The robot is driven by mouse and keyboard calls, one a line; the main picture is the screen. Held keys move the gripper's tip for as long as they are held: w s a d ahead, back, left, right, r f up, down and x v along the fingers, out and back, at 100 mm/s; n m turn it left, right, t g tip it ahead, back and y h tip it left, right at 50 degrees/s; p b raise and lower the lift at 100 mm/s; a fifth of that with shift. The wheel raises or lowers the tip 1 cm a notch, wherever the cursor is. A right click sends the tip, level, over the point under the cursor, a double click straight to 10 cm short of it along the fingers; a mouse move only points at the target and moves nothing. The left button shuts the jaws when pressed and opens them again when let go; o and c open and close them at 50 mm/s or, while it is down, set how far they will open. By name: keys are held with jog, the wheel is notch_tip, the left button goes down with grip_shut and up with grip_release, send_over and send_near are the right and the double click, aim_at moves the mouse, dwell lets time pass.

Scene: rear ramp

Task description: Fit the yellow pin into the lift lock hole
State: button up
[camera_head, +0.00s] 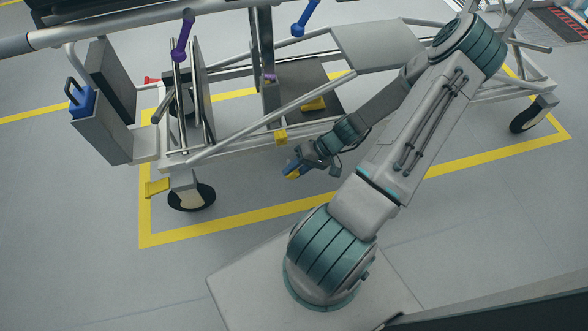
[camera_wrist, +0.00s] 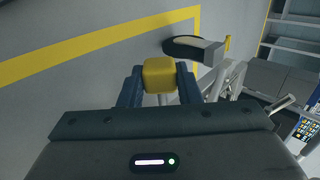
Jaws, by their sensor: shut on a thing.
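The yellow pin (camera_wrist: 160,74) is held between the blue fingers of my gripper (camera_wrist: 159,84) in the wrist view. The pin is apart from the frame as far as I can see. I cannot make out the lift lock hole.
A purple handle (camera_head: 183,38) and a blue handle (camera_head: 306,16) stand on the frame. Another yellow piece (camera_head: 313,104) lies on a dark panel. A yellow pedal (camera_head: 157,187) is by the left caster (camera_head: 190,196). The floor in front, inside the yellow line, is clear.

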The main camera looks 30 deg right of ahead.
jog(key=shift+w+d, duration=0.25)
jog(key=shift+w, duration=0.65)
jog(key=shift+w+d, duration=0.25)
jog(key=shift+w, duration=0.65)
jog(key=shift+w+d, duration=0.25)
jog(key=shift+w, duration=0.65)
jog(key=shift+w+d, duration=0.2)
jog(key=shift+w, duration=0.5)
jog(key=shift+w+d, duration=0.2)
jog(key=shift+w, duration=0.5)
jog(key=shift+w+d, duration=0.2)
jog(key=shift+w, duration=0.5)
jog(key=o, duration=1.1)
jog(key=shift+c, duration=0.2)
jog(key=shift+r, duration=0.1)
jog(key=p+v, duration=0.4)
jog(key=v, duration=0.9)
jog(key=shift+d+r, duration=0.25)
jog(key=shift+d, duration=0.05)
